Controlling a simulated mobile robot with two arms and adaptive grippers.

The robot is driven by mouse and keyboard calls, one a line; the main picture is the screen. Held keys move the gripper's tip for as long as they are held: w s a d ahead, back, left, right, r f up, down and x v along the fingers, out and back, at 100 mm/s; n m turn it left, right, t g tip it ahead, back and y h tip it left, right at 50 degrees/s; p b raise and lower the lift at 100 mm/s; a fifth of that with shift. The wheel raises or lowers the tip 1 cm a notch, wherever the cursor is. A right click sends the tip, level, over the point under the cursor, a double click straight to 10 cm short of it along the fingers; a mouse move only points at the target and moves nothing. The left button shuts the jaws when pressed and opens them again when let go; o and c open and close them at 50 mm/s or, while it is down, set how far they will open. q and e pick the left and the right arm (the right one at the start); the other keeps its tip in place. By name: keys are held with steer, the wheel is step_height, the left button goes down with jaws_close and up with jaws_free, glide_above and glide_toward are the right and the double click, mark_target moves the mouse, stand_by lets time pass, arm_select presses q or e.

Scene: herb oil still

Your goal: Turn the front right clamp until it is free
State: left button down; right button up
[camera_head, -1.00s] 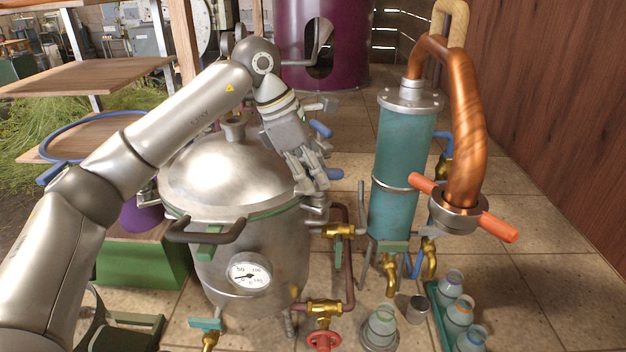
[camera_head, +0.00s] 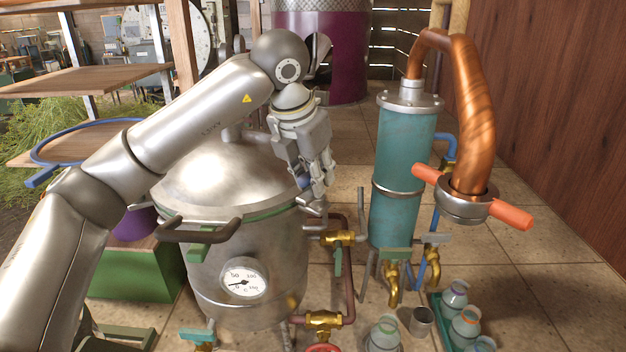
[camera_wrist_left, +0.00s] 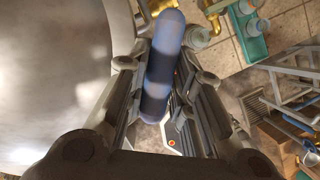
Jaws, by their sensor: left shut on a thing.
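The steel still pot (camera_head: 225,180) stands in the middle of the head view with its domed lid on. My left gripper (camera_head: 318,190) is at the right edge of the lid. In the left wrist view its fingers (camera_wrist_left: 158,100) are shut on a blue clamp handle (camera_wrist_left: 164,60), which lies lengthwise between them. In the head view only a bit of the blue handle (camera_head: 305,183) shows beside the fingers. The clamp's metal body is mostly hidden behind the gripper. My right gripper is in neither view.
The teal condenser (camera_head: 402,150) with its copper pipe (camera_head: 472,120) and orange-handled coupling (camera_head: 462,208) stands to the right. Brass valves (camera_head: 338,239) sit just below the gripper. Bottles in a green tray (camera_head: 436,310) stand at the lower right. Wooden shelves (camera_head: 85,77) are at the left.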

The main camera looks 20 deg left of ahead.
arm_select(q)
steer(key=shift+w+r+n+y+b, duration=0.1)
steer(key=shift+r+n+y+b, duration=0.25)
steer(key=shift+n, duration=0.55)
steer(key=shift+f, duration=0.1)
steer(key=c, duration=1.3)
jaws_free()
steer(key=shift+f, duration=0.15)
steer(key=v, duration=1.2)
steer(key=shift+d, duration=0.1)
